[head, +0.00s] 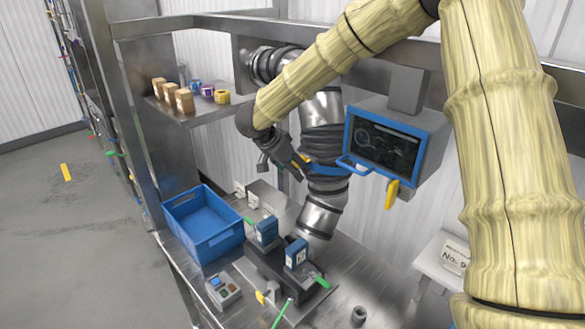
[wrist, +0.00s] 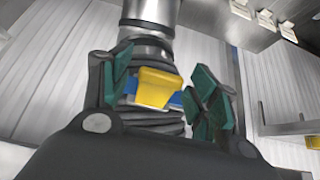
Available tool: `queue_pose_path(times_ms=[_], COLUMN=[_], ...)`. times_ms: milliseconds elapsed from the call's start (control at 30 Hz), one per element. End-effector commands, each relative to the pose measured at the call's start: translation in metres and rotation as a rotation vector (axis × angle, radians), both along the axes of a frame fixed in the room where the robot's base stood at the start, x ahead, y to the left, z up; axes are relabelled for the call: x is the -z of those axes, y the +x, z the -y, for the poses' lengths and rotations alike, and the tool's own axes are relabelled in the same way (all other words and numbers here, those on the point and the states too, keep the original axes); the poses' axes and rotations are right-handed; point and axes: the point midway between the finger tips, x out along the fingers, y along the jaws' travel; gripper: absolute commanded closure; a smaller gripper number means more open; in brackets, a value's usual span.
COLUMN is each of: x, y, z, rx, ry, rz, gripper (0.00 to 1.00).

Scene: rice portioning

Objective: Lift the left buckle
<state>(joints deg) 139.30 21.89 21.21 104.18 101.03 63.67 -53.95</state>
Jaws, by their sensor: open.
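A blue clamp band (head: 325,170) circles the ribbed metal pipe (head: 322,138). The left buckle is a yellow tab (head: 300,160) on the band's left side, and a second yellow buckle (head: 391,193) hangs at the right. In the wrist view the yellow buckle (wrist: 158,86) lies between the teal finger pads, with part of the blue band (wrist: 176,100) behind it. My gripper (head: 284,164) is beside the left buckle. In the wrist view my gripper (wrist: 163,72) is open, with gaps on both sides of the buckle. I cannot tell how deep the buckle sits between the fingers.
A screen box with a blue frame (head: 350,138) hangs right of the pipe. A shelf (head: 205,110) with brown packages (head: 184,101) and tape rolls is at the left. A blue crate (head: 186,243) and a control box (head: 223,291) stand on the metal table below.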

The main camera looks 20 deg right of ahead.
Motion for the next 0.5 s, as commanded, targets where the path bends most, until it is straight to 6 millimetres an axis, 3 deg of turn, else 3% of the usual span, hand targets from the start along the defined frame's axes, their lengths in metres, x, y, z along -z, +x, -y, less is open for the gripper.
queue_pose_path(times_ms=[500], x=[-0.072], y=[-0.015], z=[-0.045], rx=[0.0], ry=[0.001], rz=[0.002], gripper=[0.39])
